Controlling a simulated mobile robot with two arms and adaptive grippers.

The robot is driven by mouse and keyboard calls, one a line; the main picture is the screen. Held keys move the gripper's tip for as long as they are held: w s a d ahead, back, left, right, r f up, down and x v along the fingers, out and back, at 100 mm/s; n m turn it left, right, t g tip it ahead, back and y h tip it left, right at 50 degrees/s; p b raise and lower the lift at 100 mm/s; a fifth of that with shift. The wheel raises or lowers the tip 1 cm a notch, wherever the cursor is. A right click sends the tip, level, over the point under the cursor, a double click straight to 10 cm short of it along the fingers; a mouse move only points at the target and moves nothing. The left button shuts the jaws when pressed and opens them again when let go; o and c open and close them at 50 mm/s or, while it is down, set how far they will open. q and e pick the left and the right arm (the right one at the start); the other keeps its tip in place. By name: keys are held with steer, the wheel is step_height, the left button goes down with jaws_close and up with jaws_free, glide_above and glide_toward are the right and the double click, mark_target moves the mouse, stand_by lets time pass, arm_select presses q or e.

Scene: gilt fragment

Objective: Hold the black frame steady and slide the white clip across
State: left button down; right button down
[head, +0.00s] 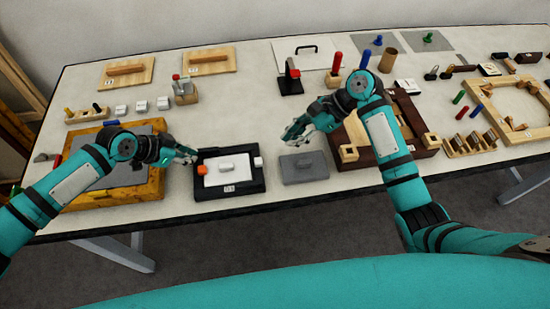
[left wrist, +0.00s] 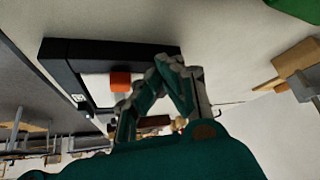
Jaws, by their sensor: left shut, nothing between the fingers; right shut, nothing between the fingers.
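The black frame (head: 250,187) lies flat on the table and surrounds a white panel (head: 215,178) with a pale grip (head: 227,167). An orange block (head: 202,170) sits at its left side, and the white clip (head: 258,162) at its right edge. My left gripper (head: 192,156) is shut and empty, by the frame's upper left corner; I cannot tell if it touches. In the left wrist view, the black frame (left wrist: 110,48) and orange block (left wrist: 120,82) show beside the shut fingers (left wrist: 168,64); the clip cannot be made out. My right gripper (head: 288,138) is shut and empty, right of the frame.
A dark wooden tray (head: 424,151) lies beneath and beside my right arm. A yellow-edged board (head: 150,190) lies under my left arm.

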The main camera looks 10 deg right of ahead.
mark_target(258, 163)
steer(key=shift+s+d+f, duration=0.1)
steer(key=shift+s+d, duration=0.1)
steer(key=shift+d, duration=0.25)
steer(key=shift+s+d+f, duration=0.1)
steer(key=shift+s+d, duration=0.1)
steer(key=shift+d, duration=0.2)
steer(key=shift+s+d+f, duration=0.1)
steer(key=shift+d+f, duration=0.1)
steer(key=x, duration=0.9)
steer(key=shift+a+f, duration=0.15)
steer(key=shift+a, duration=0.05)
steer(key=shift+a, duration=1.05)
